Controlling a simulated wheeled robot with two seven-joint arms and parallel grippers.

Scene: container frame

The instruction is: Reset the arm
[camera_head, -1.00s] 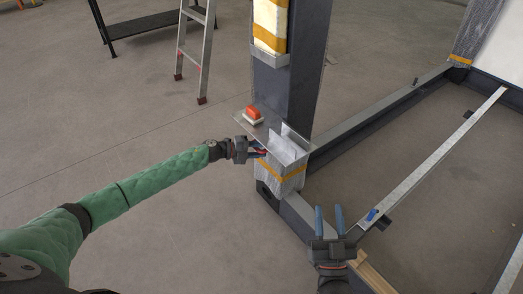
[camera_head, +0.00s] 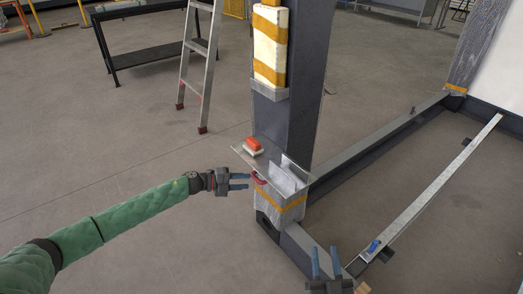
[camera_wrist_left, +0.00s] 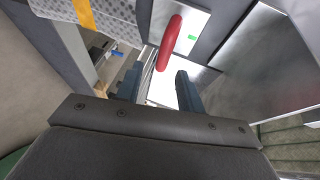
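My left gripper (camera_head: 240,182) comes in from the left, its two blue fingers pointing at the wrapped foot of the grey post. It is open and empty, just left of a red handle (camera_head: 259,179) below the metal shelf (camera_head: 270,154). In the left wrist view the red handle (camera_wrist_left: 170,42) shows beyond the gap between the parted fingers (camera_wrist_left: 160,88), apart from them. My right gripper (camera_head: 325,264) is at the bottom edge, fingers up, open and empty. Its lower part is cut off by the frame.
The grey post (camera_head: 295,100) carries a yellow-and-white padded pack (camera_head: 268,50). Frame beams (camera_head: 385,138) run right. A ladder (camera_head: 193,70) and black table (camera_head: 150,45) stand behind. The floor at left is clear.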

